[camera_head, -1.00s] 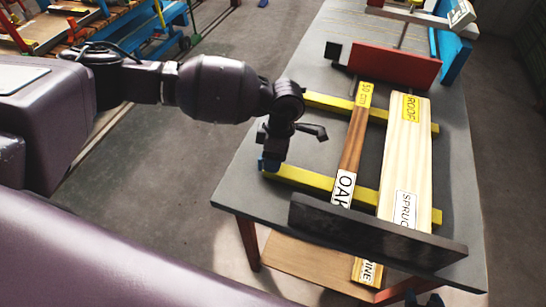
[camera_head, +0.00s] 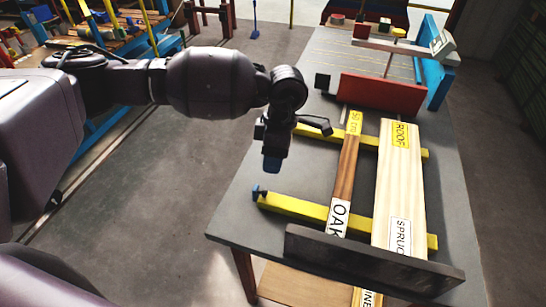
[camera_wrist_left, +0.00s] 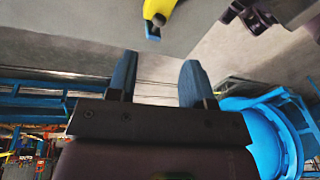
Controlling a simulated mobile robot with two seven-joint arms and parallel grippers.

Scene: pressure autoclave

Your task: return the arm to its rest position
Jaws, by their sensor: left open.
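My left arm comes in from the left in the head view, stretched out over the edge of the grey table (camera_head: 245,215). Its gripper (camera_head: 272,163) points down beside the yellow bars, apart from them. In the left wrist view the gripper (camera_wrist_left: 160,80) has its two blue fingers spread with nothing between them. The nearer yellow bar (camera_head: 300,207) lies on the table; its dark, blue-tipped end also shows in the left wrist view (camera_wrist_left: 156,18). My right gripper is not in view.
An oak strip (camera_head: 346,177) and a wide spruce board (camera_head: 400,180) lie across the yellow bars. A red block (camera_head: 380,93) stands behind, a dark board (camera_head: 370,262) in front. A blue panel (camera_head: 438,85) is at the back right.

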